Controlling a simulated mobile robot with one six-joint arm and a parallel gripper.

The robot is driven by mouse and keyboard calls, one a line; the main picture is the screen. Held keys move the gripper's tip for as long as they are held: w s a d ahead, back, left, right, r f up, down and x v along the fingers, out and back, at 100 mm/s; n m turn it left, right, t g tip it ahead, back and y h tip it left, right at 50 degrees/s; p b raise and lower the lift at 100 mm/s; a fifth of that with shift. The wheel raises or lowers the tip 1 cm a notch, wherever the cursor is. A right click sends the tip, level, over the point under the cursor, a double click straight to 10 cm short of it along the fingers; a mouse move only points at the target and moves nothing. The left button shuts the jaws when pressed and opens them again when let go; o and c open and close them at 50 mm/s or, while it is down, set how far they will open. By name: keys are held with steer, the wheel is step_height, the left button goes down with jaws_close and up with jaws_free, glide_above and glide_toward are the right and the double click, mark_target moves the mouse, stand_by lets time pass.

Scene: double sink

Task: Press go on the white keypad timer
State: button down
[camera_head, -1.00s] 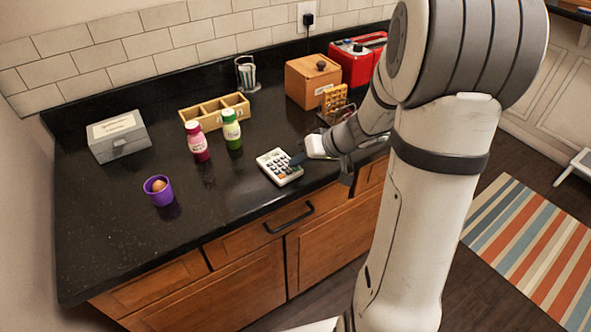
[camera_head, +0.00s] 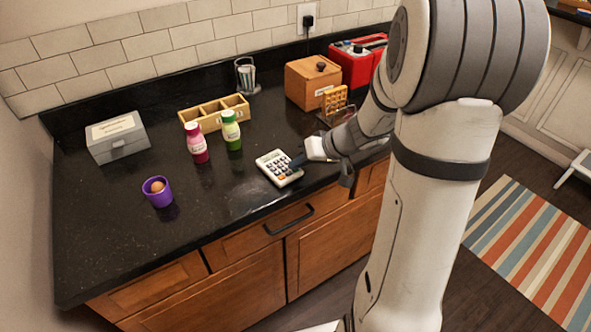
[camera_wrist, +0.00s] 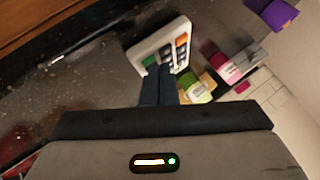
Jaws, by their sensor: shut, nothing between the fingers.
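The white keypad timer (camera_head: 279,168) lies on the black counter near its front edge, its keys facing up. In the wrist view the timer (camera_wrist: 143,48) shows dark keys, orange keys and a green key (camera_wrist: 149,61). My gripper (camera_head: 297,160) reaches it from the right. Its dark fingers are shut and empty. In the wrist view the fingertips (camera_wrist: 158,70) are over the timer's near edge, right by the green key. I cannot tell whether they touch it.
A purple cup (camera_head: 157,192) holding an egg-like thing is to the left. A wooden divided tray (camera_head: 214,113), a wooden box (camera_head: 313,82) and a grey box (camera_head: 118,137) stand farther back.

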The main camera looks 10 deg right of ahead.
mark_target(300, 172)
stand_by(0.3)
steer(key=shift+r, duration=0.7)
steer(key=shift+r+p, duration=1.05)
steer(key=shift+r, duration=1.45)
